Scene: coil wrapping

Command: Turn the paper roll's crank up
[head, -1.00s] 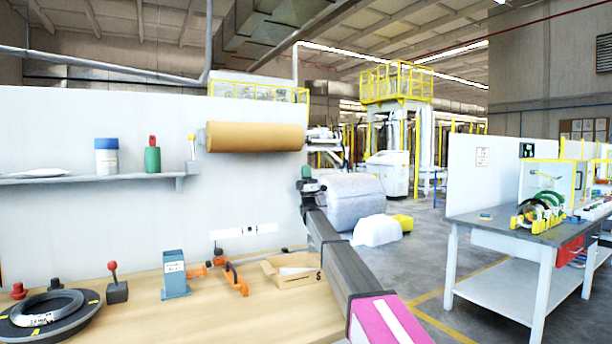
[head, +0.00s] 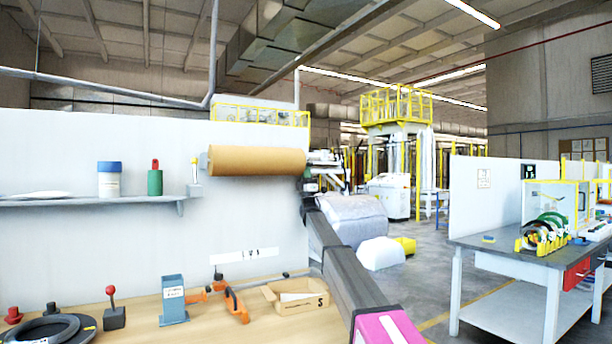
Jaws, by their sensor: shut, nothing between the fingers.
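The paper roll (head: 257,161) is a brown cylinder mounted level in front of the white wall panel. A small upright piece with a yellow knob and pale stem (head: 195,172) stands just off the roll's left end, by the shelf end. It looks like the crank, but I cannot tell how it joins the roll. My dark arm, with a pink section, rises from the lower right towards the roll's right end. I cannot make out my gripper's fingers there.
A grey shelf (head: 90,204) holds a blue-capped jar (head: 109,182) and a green bottle (head: 154,180). On the wooden bench are a red-knobbed lever (head: 113,315), a blue holder (head: 173,301), an orange tool (head: 235,304) and an open cardboard box (head: 296,303).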

